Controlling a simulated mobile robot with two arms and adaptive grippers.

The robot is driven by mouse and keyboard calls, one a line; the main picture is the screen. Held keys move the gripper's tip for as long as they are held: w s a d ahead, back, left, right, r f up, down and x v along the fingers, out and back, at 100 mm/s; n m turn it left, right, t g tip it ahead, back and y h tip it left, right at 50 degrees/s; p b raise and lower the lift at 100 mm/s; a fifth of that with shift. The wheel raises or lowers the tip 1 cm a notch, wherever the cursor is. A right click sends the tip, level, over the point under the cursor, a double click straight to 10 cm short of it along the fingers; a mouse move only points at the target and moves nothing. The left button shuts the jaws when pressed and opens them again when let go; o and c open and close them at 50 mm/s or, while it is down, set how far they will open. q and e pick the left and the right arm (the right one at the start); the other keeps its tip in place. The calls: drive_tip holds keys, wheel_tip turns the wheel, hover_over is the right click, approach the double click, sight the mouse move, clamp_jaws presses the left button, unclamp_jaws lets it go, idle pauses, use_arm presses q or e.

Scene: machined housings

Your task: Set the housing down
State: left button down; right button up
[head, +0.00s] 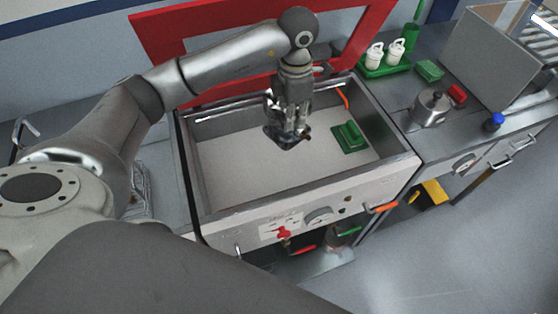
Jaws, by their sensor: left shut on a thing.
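My left gripper (288,133) points down inside the open box of a light-grey machine. It is shut on a small dark grey metal part, the housing (280,139), which is mostly covered by the fingers. The housing appears to hang above the pale floor of the box (240,175); the exact gap cannot be told. A green block-like fixture (349,137) sits on that floor to the right of the gripper, apart from the housing. My right gripper is not in view.
A red frame-like lid (150,38) stands open behind the box. Steel walls (190,165) surround its floor. The right counter holds a green tray (385,66) with white containers, a silver pot-like part (431,107), a blue-capped item (494,122) and a grey panel (490,55).

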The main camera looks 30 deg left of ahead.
sight(292, 145)
use_arm(q)
wheel_tip(292, 145, down, 5)
drive_tip(key=b, duration=0.3)
drive_tip(key=shift+w+f, duration=0.1)
drive_tip(key=shift+f, duration=0.05)
drive_tip(key=f+b, duration=0.1)
drive_tip(key=f, duration=0.2)
drive_tip(key=f+b, duration=0.2)
drive_tip(key=f, duration=0.1)
drive_tip(key=shift+w+f, duration=0.2)
drive_tip(key=shift+f, duration=0.2)
wheel_tip(292, 145, down, 10)
drive_tip(key=p, duration=0.2)
drive_tip(key=shift+f, duration=0.2)
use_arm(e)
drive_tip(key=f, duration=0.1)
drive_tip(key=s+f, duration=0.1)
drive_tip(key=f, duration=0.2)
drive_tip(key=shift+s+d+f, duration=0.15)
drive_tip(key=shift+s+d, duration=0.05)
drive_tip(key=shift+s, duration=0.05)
use_arm(q)
drive_tip(key=shift+f, duration=0.15)
drive_tip(key=c, duration=1.3)
unclamp_jaws()
drive_tip(key=shift+s, duration=0.15)
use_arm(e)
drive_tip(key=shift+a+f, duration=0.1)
